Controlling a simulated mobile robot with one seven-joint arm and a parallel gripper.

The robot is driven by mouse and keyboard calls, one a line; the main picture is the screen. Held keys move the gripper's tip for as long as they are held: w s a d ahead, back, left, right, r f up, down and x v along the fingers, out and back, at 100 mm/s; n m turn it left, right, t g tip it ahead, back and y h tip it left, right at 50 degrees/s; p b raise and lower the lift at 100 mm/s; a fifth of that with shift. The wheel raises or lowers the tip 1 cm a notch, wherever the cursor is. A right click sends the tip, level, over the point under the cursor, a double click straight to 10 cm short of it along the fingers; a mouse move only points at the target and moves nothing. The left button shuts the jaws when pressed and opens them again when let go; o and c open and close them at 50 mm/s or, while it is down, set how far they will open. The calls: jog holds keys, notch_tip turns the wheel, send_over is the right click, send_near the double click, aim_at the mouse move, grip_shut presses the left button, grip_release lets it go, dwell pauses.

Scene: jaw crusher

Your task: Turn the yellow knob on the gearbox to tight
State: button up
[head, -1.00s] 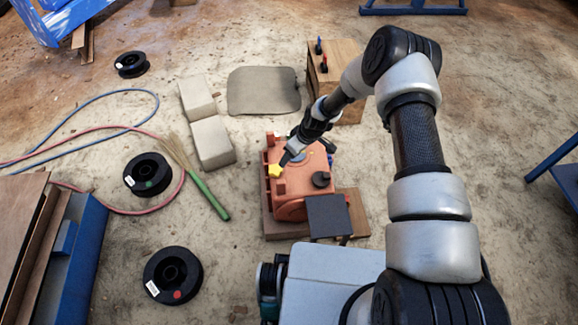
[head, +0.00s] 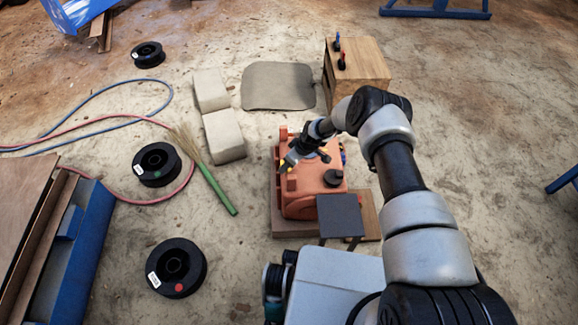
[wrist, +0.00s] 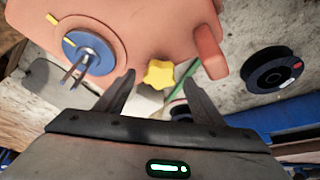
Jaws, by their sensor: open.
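The orange gearbox (head: 318,205) sits on a wooden base on the floor in the head view. Its yellow star-shaped knob (wrist: 159,74) shows clearly in the wrist view; in the head view my gripper (head: 290,163) covers most of it. My gripper (wrist: 157,82) is open, with one finger on each side of the knob in the picture. I cannot tell whether the fingers touch it or how deep they reach around it. A blue round dial (wrist: 88,53) with a grey handle is on the gearbox, left of the knob in the wrist view.
An orange lug (wrist: 209,52) stands close to the right finger in the wrist view. A dark square plate (head: 340,215) is at the gearbox's near side. Pale blocks (head: 223,136), a green-handled broom (head: 218,190) and black spools (head: 176,268) lie to the left.

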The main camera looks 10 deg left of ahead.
jog(key=shift+x, duration=1)
jog(key=c, duration=1)
jog(key=m, duration=0.2)
jog(key=m+t+b, duration=0.1)
jog(key=shift+s+a+h, duration=0.2)
jog(key=shift+a+h, duration=0.1)
jog(key=shift+c, duration=0.2)
jog(key=shift+m, duration=0.9)
jog(key=o, duration=1)
jog(key=shift+t, duration=0.3)
jog(key=shift+o, duration=0.2)
jog(key=shift+r, duration=0.1)
jog(key=p+v, duration=0.5)
jog(key=v, duration=1.2)
jog(key=shift+a+r, duration=0.2)
